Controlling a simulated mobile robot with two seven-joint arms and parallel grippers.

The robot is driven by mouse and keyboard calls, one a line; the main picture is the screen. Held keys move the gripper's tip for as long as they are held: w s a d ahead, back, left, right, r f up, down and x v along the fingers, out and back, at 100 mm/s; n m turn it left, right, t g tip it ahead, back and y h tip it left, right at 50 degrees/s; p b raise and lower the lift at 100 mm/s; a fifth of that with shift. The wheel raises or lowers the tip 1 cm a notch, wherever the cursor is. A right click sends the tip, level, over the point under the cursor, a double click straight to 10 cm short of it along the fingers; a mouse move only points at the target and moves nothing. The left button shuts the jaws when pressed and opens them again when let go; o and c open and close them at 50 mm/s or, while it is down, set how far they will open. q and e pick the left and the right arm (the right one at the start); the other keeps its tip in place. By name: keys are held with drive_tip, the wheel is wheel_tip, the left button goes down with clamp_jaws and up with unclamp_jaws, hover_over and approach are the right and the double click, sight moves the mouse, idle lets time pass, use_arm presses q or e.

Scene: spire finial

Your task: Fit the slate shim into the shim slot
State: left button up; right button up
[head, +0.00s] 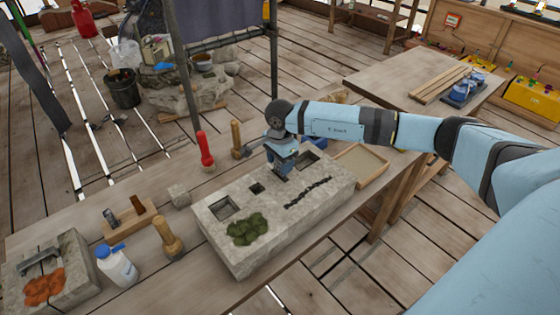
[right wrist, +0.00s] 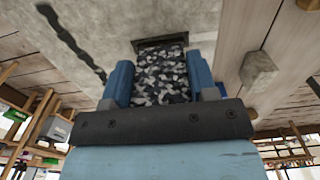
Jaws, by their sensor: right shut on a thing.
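My right gripper (head: 279,174) is low over the pale stone block (head: 285,240) on the workbench. In the right wrist view, the gripper (right wrist: 165,85) is shut on the slate shim (right wrist: 161,75), a flat speckled grey, black and white piece between the blue fingers. The shim's far end is at a dark slot (right wrist: 150,43) in the block's face. I cannot tell how deep it sits. In the head view the gripper hides the shim and that slot. My left gripper is not in view.
The block also has square recesses (head: 224,207), green moss (head: 246,230) and a black crack (head: 307,192). A red-handled tool (head: 206,150), mallet (head: 168,238), white bottle (head: 117,266) and stone cube (head: 179,195) stand around it. A shallow wooden tray (head: 361,165) lies to the right.

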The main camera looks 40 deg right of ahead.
use_arm(q)
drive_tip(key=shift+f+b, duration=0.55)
drive_tip(key=shift+b, duration=1.05)
use_arm(e)
drive_tip(key=shift+s+f, duration=0.2)
drive_tip(key=shift+f, duration=1.65)
drive_tip(key=o, duration=1.1)
drive_tip(key=shift+c, duration=0.2)
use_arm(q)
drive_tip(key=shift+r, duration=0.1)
use_arm(e)
drive_tip(key=shift+r, duration=0.1)
